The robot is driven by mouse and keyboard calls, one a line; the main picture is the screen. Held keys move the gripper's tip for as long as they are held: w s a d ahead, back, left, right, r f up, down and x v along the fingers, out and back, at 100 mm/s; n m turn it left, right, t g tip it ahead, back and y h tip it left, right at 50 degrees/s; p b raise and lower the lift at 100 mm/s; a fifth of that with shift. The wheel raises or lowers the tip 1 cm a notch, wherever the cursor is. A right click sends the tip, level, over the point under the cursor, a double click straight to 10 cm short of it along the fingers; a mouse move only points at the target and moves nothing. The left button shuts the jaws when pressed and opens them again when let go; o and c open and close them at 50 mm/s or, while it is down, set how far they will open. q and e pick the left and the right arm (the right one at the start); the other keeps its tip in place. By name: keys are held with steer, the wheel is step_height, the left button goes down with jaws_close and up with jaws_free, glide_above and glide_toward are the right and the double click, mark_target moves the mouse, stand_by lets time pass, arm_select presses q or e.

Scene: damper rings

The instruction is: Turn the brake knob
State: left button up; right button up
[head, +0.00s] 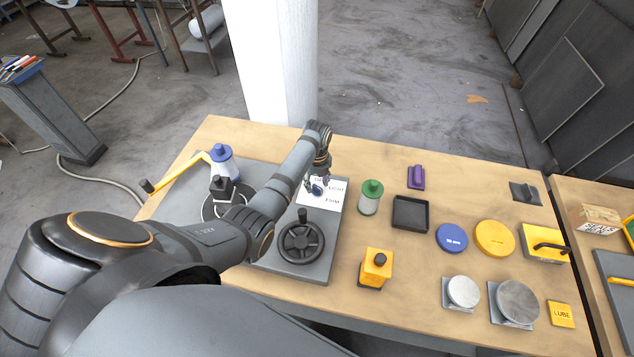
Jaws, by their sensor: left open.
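The brake knob (317,190) is a small dark blue knob on a white label plate (331,200) with words such as LIGHT and FIRM. The plate lies on a grey base that also carries a black handwheel (301,243). My left gripper (318,184) points down at the knob, its open fingers close around or just above it. I cannot tell whether the fingers touch it. The gripper and wrist hide part of the knob and label. My right gripper is not in view.
A green-capped jar (370,198), a black tray (410,213) and a yellow block (375,268) stand right of the base. Blue (452,238) and yellow discs (495,239) lie farther right. A blue-topped canister (222,162) and a yellow lever (172,174) are at left.

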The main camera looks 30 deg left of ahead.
arm_select(q)
steer(key=shift+r, duration=0.25)
steer(key=shift+r, duration=0.1)
step_height(320, 180, up, 3)
steer(key=p, duration=0.3)
steer(key=shift+p, duration=0.35)
steer(key=shift+r+p, duration=0.55)
steer(key=shift+r, duration=0.85)
